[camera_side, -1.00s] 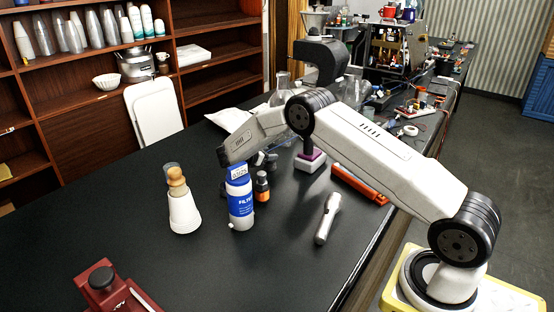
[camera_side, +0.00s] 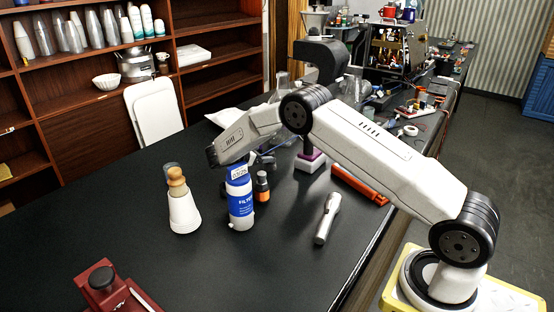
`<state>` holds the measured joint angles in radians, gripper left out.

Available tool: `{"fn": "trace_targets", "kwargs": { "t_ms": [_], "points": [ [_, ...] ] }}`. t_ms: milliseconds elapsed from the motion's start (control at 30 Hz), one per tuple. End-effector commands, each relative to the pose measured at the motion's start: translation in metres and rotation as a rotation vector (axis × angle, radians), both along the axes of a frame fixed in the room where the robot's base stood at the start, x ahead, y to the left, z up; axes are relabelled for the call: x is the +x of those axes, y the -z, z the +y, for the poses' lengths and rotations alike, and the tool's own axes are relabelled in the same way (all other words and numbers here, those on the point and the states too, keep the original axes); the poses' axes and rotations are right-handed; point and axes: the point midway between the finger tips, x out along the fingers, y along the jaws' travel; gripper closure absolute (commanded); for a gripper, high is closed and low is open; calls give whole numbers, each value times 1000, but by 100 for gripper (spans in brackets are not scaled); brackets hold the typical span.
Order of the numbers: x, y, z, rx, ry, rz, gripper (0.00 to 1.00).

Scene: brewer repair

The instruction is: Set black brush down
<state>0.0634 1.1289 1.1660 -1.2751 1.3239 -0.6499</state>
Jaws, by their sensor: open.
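My forearm reaches in from the right over the black bench, its dark wrist end above the blue-and-white bottle. My gripper (camera_side: 264,161) shows only in part, as dark pieces below the forearm and behind the bottle. It is open, but its fingertips are hard to make out. I cannot pick out the black brush; it may be hidden behind the bottle or the arm, or lost among the dark parts there. The black bench top (camera_side: 110,225) lies below.
The blue-and-white bottle (camera_side: 240,204), a small dark bottle with an orange label (camera_side: 262,187) and a white flask with a wooden collar (camera_side: 184,212) stand close together. A silver handheld tool (camera_side: 327,219) and an orange-red bar (camera_side: 360,184) lie to the right.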

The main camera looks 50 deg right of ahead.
Motion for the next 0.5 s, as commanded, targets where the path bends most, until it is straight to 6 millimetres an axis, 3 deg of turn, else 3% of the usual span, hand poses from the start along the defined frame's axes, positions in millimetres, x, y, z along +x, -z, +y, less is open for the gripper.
{"fn": "trace_targets", "kwargs": {
  "t_ms": [300,500],
  "points": [
    [4,-20,50,-1,-2,0,17],
    [5,-28,69,-1,-1,0,17]
  ]
}}
